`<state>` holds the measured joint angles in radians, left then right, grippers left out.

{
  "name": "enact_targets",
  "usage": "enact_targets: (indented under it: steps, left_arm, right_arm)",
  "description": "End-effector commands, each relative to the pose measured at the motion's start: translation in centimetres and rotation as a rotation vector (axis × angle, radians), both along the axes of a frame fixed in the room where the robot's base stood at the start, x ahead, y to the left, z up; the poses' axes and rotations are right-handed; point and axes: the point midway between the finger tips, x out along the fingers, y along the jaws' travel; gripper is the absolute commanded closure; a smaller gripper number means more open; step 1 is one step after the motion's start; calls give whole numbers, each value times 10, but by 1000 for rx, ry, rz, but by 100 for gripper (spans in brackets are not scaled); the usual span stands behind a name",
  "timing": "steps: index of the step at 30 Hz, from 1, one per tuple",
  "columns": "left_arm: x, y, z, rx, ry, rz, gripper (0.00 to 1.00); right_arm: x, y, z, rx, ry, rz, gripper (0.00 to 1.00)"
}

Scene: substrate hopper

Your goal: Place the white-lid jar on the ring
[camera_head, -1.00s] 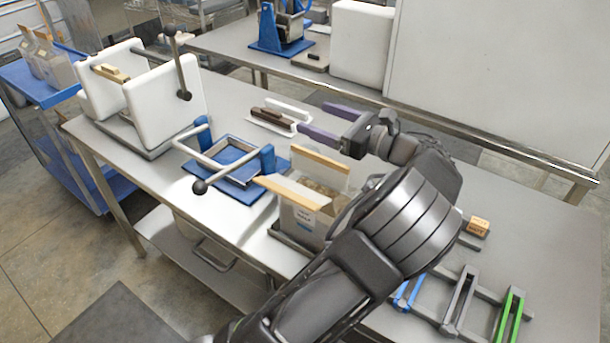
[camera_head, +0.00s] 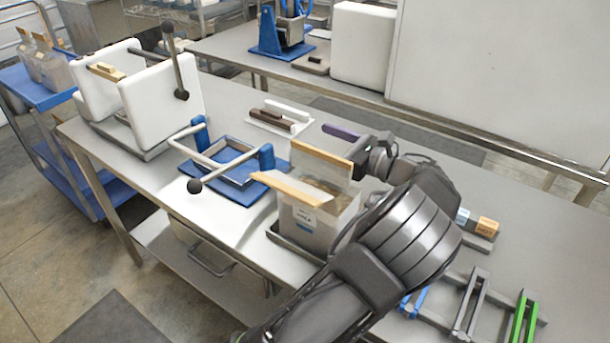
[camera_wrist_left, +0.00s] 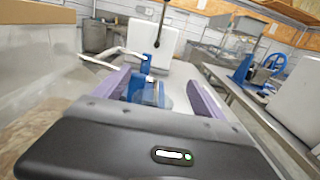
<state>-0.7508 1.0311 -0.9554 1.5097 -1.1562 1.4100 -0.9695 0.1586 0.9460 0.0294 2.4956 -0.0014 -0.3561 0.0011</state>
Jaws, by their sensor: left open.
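I cannot make out a white-lid jar or a ring in either view. My left gripper (camera_head: 335,131) is over the steel table, just behind the clear, open-flapped box. One purple finger shows in the head view; the other is hidden. In the left wrist view both purple fingers (camera_wrist_left: 160,92) stand apart, with nothing visibly held between them. Beyond them is a blue frame (camera_wrist_left: 149,66), which seems to be the blue press-like stand (camera_head: 238,171) of the head view. My left arm hides part of the table. My right gripper is out of view.
The clear box (camera_head: 303,217) with tan flaps stands near the front edge. A white-panelled device (camera_head: 163,108) is at the left. A brown-handled tool (camera_head: 272,117) lies behind. Tan (camera_head: 487,226) and light blue (camera_head: 462,215) blocks and a green-barred rack (camera_head: 523,318) are at the right.

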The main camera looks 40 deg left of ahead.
Motion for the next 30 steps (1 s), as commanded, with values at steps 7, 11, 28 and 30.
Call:
enact_targets:
  steps: [7, 11, 28, 30]
  left_arm:
    - [0, 0, -46, 2, 4, 1, 19]
    - [0, 0, -58, 0, 2, 1, 19]
    - [-2, 25, -57, 1, 1, 4, 19]
    - [-2, 37, -58, 0, 2, 4, 19]
  right_arm:
    - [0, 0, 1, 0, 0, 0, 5]
    - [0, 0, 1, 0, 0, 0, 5]
    - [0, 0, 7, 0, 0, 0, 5]
    - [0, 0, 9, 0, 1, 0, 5]
